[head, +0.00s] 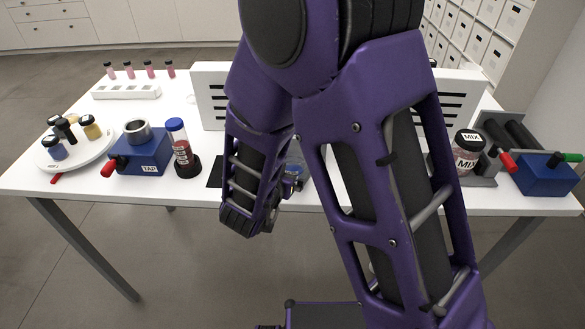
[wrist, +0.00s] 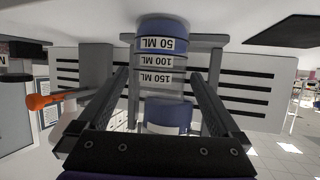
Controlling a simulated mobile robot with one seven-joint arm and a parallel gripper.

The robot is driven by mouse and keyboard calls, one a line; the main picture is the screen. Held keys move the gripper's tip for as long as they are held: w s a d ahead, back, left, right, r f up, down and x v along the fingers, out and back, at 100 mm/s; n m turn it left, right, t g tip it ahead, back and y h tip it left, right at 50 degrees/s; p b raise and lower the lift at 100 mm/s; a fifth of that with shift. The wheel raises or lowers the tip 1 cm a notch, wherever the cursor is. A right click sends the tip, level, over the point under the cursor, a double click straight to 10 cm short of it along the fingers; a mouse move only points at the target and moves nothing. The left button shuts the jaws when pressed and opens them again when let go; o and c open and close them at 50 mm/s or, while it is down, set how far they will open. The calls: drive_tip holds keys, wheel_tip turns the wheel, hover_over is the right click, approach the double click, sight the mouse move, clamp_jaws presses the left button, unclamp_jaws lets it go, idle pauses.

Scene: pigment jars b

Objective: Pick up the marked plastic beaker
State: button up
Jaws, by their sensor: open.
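The marked plastic beaker (wrist: 162,88) shows in the wrist view as a clear cylinder, blue at both ends. It bears white labels reading 50 ML, 100 ML and 150 ML, upside down in this picture. My gripper (wrist: 160,78) is open, with one dark finger on each side of the beaker and visible gaps between. In the head view my arm hides most of this area.
On the white table (head: 220,180), a blue TAP block (head: 146,158) and a blue-capped tube (head: 180,148) stand left of my arm. A round white tray (head: 88,158) holds small jars. A MIX jar (head: 467,152) and a roller machine (head: 540,170) stand right. A slotted white panel (head: 208,85) stands behind.

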sight(297, 158)
drive_tip(key=x, duration=0.5)
drive_tip(key=c, duration=1.4)
drive_tip(key=shift+o, duration=0.2)
drive_tip(key=shift+r, duration=0.1)
